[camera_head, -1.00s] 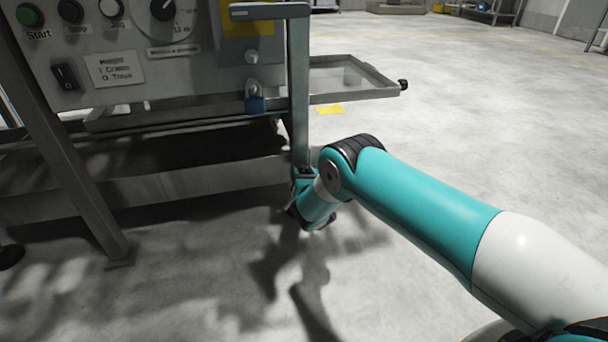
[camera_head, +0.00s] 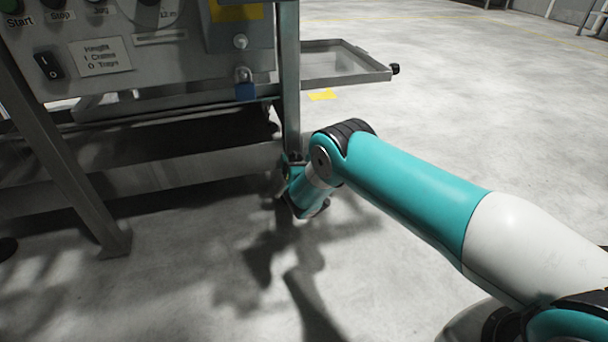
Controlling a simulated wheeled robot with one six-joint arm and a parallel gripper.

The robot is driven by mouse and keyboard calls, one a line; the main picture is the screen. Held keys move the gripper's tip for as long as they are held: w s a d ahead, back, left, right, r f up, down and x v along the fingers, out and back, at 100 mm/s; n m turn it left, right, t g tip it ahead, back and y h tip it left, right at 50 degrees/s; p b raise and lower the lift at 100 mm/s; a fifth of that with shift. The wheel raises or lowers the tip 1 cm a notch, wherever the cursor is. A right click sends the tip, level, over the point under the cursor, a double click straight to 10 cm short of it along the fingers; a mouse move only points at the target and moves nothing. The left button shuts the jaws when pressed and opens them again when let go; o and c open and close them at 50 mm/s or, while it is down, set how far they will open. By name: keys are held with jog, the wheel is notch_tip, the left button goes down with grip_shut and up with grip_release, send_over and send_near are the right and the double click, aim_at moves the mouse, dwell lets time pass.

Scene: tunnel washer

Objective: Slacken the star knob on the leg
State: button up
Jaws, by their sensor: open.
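The machine's upright metal leg (camera_head: 291,115) runs down beside the control panel. My arm's wrist end is low at the leg's lower part. My gripper's fingers cannot be made out there; the wrist and the shadowed area hide them. The star knob cannot be made out either. Whether anything touches the leg cannot be told from this view. Another slanted leg (camera_head: 72,175) stands at the left, with its foot on the floor.
The control panel (camera_head: 130,75) has buttons and a rocker switch (camera_head: 48,66). A shallow metal tray (camera_head: 345,77) with a black knob (camera_head: 395,69) sticks out right. A yellow floor mark (camera_head: 322,95) lies beneath. Floor at right is open.

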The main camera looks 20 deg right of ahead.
jog(key=s+p, duration=1.7)
jog(key=p, duration=0.1)
jog(key=shift+w, duration=0.1)
